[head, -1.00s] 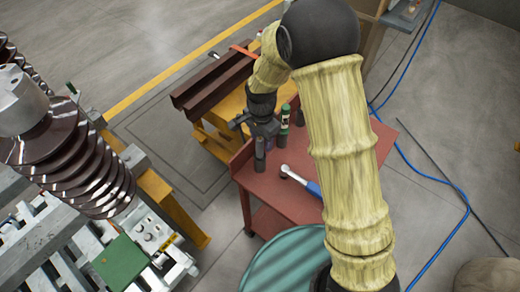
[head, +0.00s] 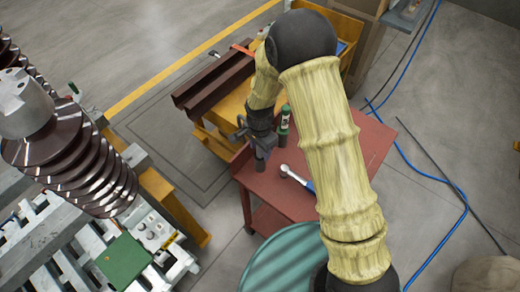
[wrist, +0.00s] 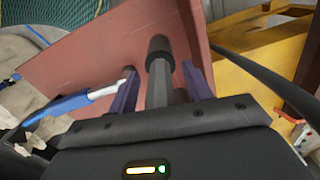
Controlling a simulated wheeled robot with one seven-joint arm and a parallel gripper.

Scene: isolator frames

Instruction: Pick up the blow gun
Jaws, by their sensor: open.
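My gripper (head: 262,150) points down over the left part of a red table (head: 258,187). Its two dark fingers are apart in the wrist view (wrist: 159,70). A slim grey shaft with a wider black end (wrist: 158,46) shows between them, with gaps on both sides. A tool with a silver shaft and blue handle (head: 296,178) lies on the table to the right of my gripper. It also shows at the left of the wrist view (wrist: 68,104), and my arm hides part of it in the head view. I cannot tell surely which one is the blow gun.
A green bottle-like item (head: 284,120) stands behind my gripper on the table. A yellow stand with brown beams (head: 212,88) is behind it. A teal round drum top (head: 285,262) is in front. Ribbed brown insulators (head: 75,160) stand at the left.

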